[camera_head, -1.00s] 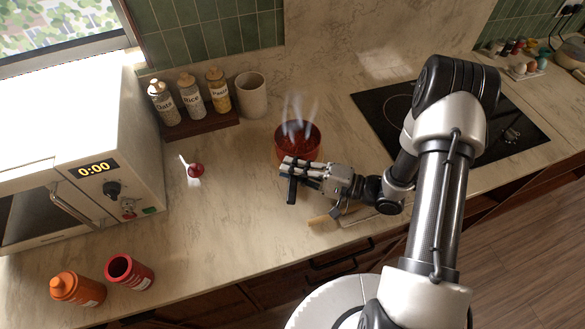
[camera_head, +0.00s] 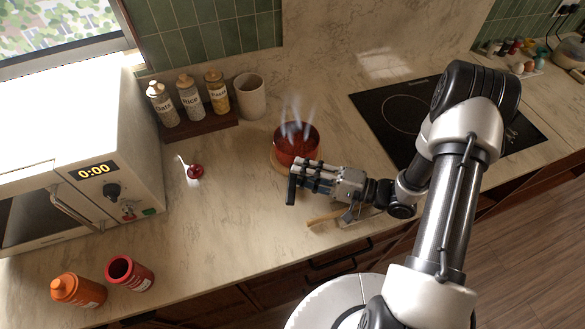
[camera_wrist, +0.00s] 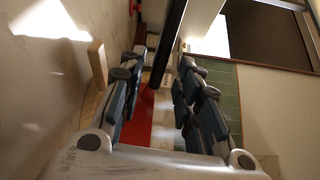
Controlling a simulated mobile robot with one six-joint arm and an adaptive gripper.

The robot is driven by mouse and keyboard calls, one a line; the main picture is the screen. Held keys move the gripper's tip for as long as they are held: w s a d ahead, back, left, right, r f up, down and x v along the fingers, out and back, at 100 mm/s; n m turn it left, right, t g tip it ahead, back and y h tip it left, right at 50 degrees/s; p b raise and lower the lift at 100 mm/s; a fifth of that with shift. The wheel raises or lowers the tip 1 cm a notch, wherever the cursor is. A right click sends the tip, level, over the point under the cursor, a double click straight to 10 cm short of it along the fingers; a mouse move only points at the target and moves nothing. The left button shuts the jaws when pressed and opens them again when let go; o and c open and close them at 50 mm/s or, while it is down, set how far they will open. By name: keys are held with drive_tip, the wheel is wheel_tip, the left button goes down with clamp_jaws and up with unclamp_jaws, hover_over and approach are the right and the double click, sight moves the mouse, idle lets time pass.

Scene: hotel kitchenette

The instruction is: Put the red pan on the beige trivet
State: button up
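The red pan (camera_head: 296,146) stands at the middle of the counter, over the beige trivet (camera_head: 279,163), whose edge shows at its lower left. Whether its base lies fully flat is hidden. Its black handle (camera_head: 291,190) points toward the front edge and crosses the wrist view (camera_wrist: 169,45). My gripper (camera_head: 301,177) is at the handle, just in front of the pan. In the wrist view my fingers (camera_wrist: 164,70) are spread on both sides of the handle, with gaps showing. Red pan surface (camera_wrist: 138,118) shows between them.
Pale wisps rise above the pan. A wooden utensil (camera_head: 326,217) lies near the front edge under my gripper. A cherry-like red object (camera_head: 195,172) lies to the left. Jars (camera_head: 190,97) and a beige cup (camera_head: 251,96) stand behind; the black hob (camera_head: 392,108) is right.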

drive_tip(key=p+v, duration=0.1)
drive_tip(key=v, duration=0.7)
drive_tip(key=shift+d, duration=0.25)
drive_tip(key=w+h, duration=0.1)
drive_tip(key=w, duration=0.1)
drive_tip(key=w+d+n+h, duration=0.1)
drive_tip(key=w+h, duration=0.1)
drive_tip(key=w+d+r+n+t+h, duration=0.1)
drive_tip(key=w, duration=0.1)
drive_tip(key=shift+w+h, duration=0.3)
drive_tip(key=shift+w, duration=0.1)
drive_tip(key=w+d+r+n+t+h, duration=0.2)
drive_tip(key=w+d+r+t+h, duration=0.1)
drive_tip(key=w+d+r+h, duration=0.65)
drive_tip(key=s+r+h, duration=0.4)
drive_tip(key=s+r, duration=0.1)
drive_tip(key=r, duration=0.3)
drive_tip(key=s+a+r+g, duration=0.1)
drive_tip(key=s+a+g, duration=0.1)
drive_tip(key=s, duration=0.7)
drive_tip(key=s+a+r+n+g+y, duration=0.1)
drive_tip(key=s+a+r+g, duration=0.1)
drive_tip(key=s+a, duration=0.3)
drive_tip(key=s+a+r+g, duration=0.1)
drive_tip(key=s+a, duration=0.3)
drive_tip(key=s, duration=0.9)
drive_tip(key=shift+s+r+n+g, duration=0.25)
drive_tip(key=shift+r+n+g, duration=0.05)
drive_tip(key=shift+r+g, duration=0.1)
